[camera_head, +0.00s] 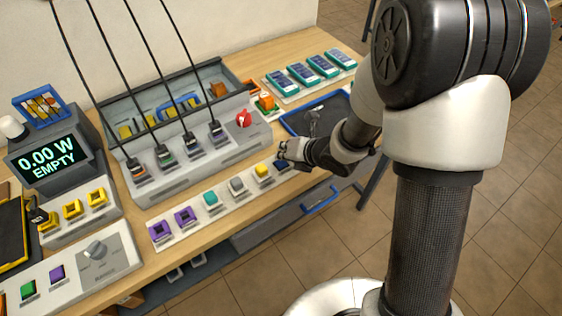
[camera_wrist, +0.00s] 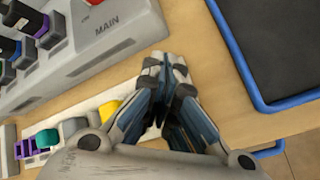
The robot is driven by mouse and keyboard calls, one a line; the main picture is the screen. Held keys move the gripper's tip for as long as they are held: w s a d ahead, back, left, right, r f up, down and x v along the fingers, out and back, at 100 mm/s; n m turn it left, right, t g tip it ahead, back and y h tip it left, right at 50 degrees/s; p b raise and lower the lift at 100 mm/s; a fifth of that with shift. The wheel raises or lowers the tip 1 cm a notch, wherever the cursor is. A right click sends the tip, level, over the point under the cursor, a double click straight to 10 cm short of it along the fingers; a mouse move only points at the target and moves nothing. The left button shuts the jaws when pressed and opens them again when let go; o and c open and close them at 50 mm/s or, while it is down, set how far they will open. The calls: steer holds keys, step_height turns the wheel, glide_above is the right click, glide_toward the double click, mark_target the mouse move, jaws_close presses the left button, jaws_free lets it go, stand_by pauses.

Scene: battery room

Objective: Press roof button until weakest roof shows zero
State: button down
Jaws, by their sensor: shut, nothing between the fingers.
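A strip of buttons (camera_head: 226,207) runs along the front of the bench, with purple, teal (camera_head: 211,198), grey (camera_head: 237,185) and yellow (camera_head: 262,170) ones. I cannot tell which is the roof button. My gripper (camera_head: 283,149) is shut and empty over the strip's right end. In the wrist view its fingers (camera_wrist: 166,66) are together, beside the yellow button (camera_wrist: 106,110); contact cannot be told. A display (camera_head: 46,160) at the left reads "0.00 W EMPTY".
Behind the strip stands a grey console (camera_head: 186,174) with several cabled plugs and a red knob (camera_head: 243,118). A blue-rimmed dark tray (camera_wrist: 244,88) lies right of my gripper. Several teal devices (camera_head: 307,75) stand at the back. A dial panel (camera_head: 116,262) is front left.

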mark_target(284, 162)
steer(key=shift+f, duration=0.15)
stand_by(0.5)
steer(key=shift+f+b, duration=0.3)
steer(key=shift+b, duration=0.45)
steer(key=shift+f, duration=0.35)
steer(key=shift+r, duration=0.15)
stand_by(0.4)
steer(key=shift+r, duration=0.65)
steer(key=shift+r+p, duration=2.1)
steer(key=shift+r, duration=0.5)
